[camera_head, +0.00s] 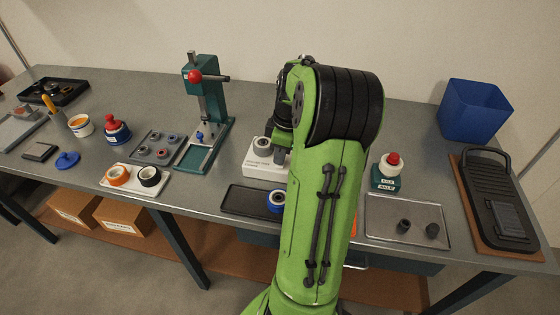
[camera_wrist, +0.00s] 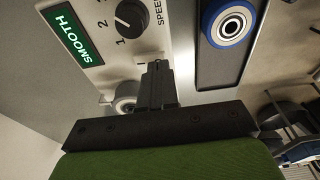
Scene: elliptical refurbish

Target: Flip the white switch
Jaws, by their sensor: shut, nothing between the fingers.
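The white machine box (camera_head: 262,170) stands on the bench, partly hidden behind my arm. In the wrist view its white panel (camera_wrist: 100,18) carries a green SMOOTH label (camera_wrist: 68,37) and a black speed dial (camera_wrist: 131,18). My gripper (camera_wrist: 158,70) is shut and empty, its fingertips over the panel's edge near a short printed mark. I cannot make out the white switch itself; my fingers may hide it. I cannot tell whether the fingertips touch the panel. A grey-white round part (camera_wrist: 125,97) is beside the fingers.
A dark tray (camera_head: 240,200) with a blue-rimmed wheel (camera_head: 276,201) lies in front of the box. A green press (camera_head: 205,110) stands to the left. A red-button box (camera_head: 386,177), a metal tray (camera_head: 380,222) and a blue bin (camera_head: 474,110) are to the right.

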